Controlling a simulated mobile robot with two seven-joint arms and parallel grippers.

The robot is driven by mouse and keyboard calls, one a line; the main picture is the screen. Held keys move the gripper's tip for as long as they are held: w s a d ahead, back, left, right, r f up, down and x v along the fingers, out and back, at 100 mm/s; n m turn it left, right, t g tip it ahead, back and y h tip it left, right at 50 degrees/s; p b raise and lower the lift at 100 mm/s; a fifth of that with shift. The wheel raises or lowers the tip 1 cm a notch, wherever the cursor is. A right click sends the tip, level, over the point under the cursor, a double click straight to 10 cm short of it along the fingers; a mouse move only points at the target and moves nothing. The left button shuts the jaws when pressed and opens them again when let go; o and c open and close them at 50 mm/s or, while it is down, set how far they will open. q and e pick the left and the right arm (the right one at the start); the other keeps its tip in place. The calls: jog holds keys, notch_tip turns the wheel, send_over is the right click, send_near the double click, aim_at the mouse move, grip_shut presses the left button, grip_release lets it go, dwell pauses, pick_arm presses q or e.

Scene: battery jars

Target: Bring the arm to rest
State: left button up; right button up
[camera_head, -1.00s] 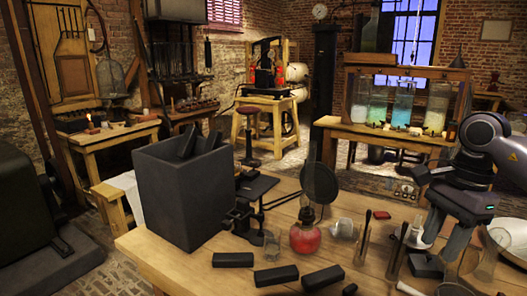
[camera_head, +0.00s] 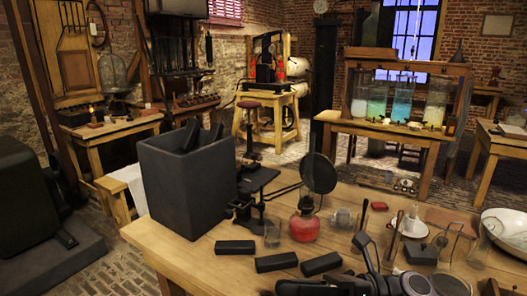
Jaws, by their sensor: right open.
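My right gripper (camera_head: 325,267) is low at the bottom edge, right of centre, with its dark fingers spread apart. I see nothing held between them. It appears in front of the table's near part and hides some of the tabletop. My left gripper is not in view.
The wooden table (camera_head: 190,250) bears a large grey open box (camera_head: 185,185) with dark pieces sticking out. Black blocks (camera_head: 235,247) (camera_head: 276,262), a red oil lamp (camera_head: 305,225), small glassware and a white bowl (camera_head: 507,226) also stand there.

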jog(key=d+f+m+t+h, duration=0.35)
jog(key=m+t, duration=0.25)
jog(key=m, duration=0.4)
jog(key=w+d+f+m+t+h, duration=0.1)
jog(key=d+f+m+t+h, duration=0.25)
jog(key=m, duration=0.65)
jog(key=d+f+m+t+h, duration=0.1)
jog(key=f+m+t+h, duration=0.1)
jog(key=f+m+t, duration=0.6)
jog(key=s+d+f+m+g+h, duration=0.3)
jog(key=s+f+m+h, duration=0.1)
jog(key=s+f+m, duration=0.3)
jog(key=s+d+f+m+g+h, duration=0.3)
jog(key=s+d+f+m+g, duration=0.1)
jog(key=s+f+m, duration=0.3)
jog(key=shift+d+f+m+h, duration=0.15)
jog(key=shift+f+m+h, duration=0.25)
jog(key=shift+m, duration=0.3)
jog(key=shift+s+d+g, duration=0.15)
jog(key=shift+g, duration=0.1)
